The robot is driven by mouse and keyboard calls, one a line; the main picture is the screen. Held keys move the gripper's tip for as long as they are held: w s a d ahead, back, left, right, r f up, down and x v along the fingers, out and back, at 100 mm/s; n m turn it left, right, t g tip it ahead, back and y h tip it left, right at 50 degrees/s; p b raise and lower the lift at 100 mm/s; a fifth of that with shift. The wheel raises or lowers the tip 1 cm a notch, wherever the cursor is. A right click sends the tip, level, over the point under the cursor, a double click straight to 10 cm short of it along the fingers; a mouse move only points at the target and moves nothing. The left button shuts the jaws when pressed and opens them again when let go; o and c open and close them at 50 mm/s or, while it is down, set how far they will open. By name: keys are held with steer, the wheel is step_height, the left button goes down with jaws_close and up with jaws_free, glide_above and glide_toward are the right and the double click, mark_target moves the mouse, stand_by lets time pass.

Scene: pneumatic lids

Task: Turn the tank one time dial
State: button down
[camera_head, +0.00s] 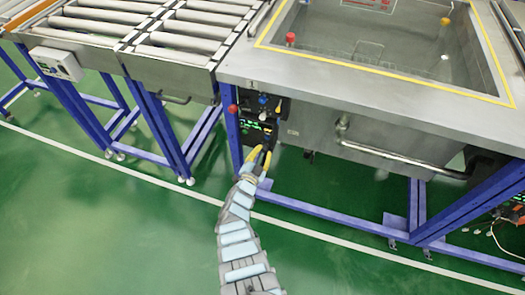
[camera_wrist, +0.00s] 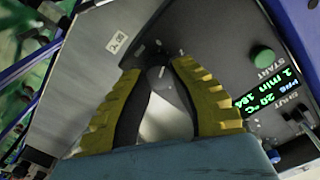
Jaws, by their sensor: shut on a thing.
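The tank's dark control panel (camera_head: 245,118) is on the front of the tank frame, below the rim. In the wrist view a lit green display (camera_wrist: 268,98) on it reads about 20 °C and 1 min, turned sideways. The small dark time dial (camera_wrist: 158,72) sits between my fingertips and is mostly hidden by them. My gripper (camera_head: 262,150) has yellow fingers, seen large in the wrist view (camera_wrist: 157,68). It is shut on the dial, with the tips close to the panel face.
A green START button (camera_wrist: 263,55) is right of the fingers in the wrist view. The tank (camera_head: 375,45) has a yellow-edged opening. A bent pipe (camera_head: 400,158) runs along its front. A roller conveyor (camera_head: 165,45) stands at left. The green floor in front is clear.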

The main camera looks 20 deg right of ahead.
steer(key=m, duration=0.2)
steer(key=m+b, duration=0.1)
steer(key=shift+d+r+m, duration=0.1)
steer(key=shift+d+m, duration=0.15)
steer(key=shift+m, duration=0.15)
steer(key=m+b, duration=0.1)
steer(key=m, duration=0.1)
steer(key=shift+m, duration=0.3)
steer(key=m+b, duration=0.3)
steer(key=m, duration=0.1)
steer(key=shift+y+b, duration=0.3)
steer(key=shift+m+b, duration=0.35)
steer(key=shift+m, duration=0.15)
steer(key=c, duration=0.8)
jaws_free()
steer(key=shift+d, duration=0.1)
steer(key=shift+a, duration=0.2)
